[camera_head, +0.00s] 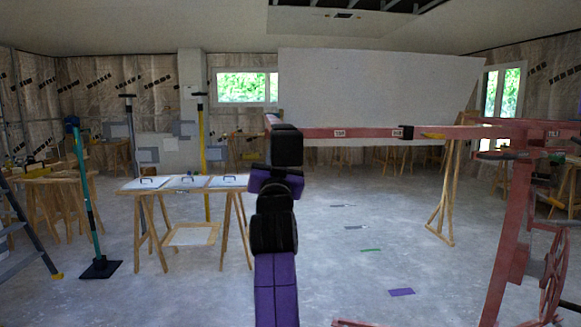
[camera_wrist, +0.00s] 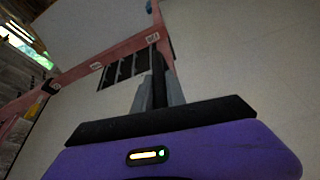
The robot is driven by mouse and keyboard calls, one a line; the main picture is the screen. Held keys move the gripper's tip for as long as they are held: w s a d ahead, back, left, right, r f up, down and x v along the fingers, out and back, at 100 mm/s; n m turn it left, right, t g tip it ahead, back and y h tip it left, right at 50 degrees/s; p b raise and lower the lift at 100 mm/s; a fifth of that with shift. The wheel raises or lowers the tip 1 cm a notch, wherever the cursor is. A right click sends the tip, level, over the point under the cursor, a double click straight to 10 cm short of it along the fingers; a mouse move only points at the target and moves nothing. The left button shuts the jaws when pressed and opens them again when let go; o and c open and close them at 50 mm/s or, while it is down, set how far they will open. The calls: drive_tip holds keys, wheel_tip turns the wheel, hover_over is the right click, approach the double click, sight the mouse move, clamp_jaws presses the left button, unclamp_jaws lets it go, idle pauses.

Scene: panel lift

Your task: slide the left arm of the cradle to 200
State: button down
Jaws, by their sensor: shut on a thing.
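The red cradle beam (camera_head: 365,132) runs level across the head view, from behind my gripper to the red lift mast. It also shows slanting in the wrist view (camera_wrist: 75,73). Small white labels (camera_head: 340,133) sit on it; their figures are too small to read surely. The cradle's left arm (camera_head: 272,119) shows as a short red piece at the beam's left end, mostly hidden by my gripper (camera_head: 285,135). In the wrist view my gripper (camera_wrist: 158,92) has its grey fingers shut on a dark upright grip (camera_wrist: 158,72) beside the beam's end.
A large white panel (camera_head: 380,90) stands behind and above the beam. The red lift mast (camera_head: 507,225) with its wheel (camera_head: 553,270) stands at right. A trestle table (camera_head: 185,183) is left of my arm. Floor right of my arm is mostly open.

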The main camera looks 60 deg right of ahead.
drive_tip(key=shift+w+a, duration=0.25)
drive_tip(key=c, duration=1.4)
unclamp_jaws()
drive_tip(key=shift+o, duration=0.2)
drive_tip(key=shift+s, duration=0.1)
drive_tip(key=shift+s+a+f, duration=0.1)
drive_tip(key=shift+a+f, duration=0.05)
drive_tip(key=b+v, duration=0.1)
drive_tip(key=v, duration=0.6)
drive_tip(key=shift+b, duration=0.3)
drive_tip(key=shift+s+a, duration=0.1)
drive_tip(key=shift+a, duration=0.05)
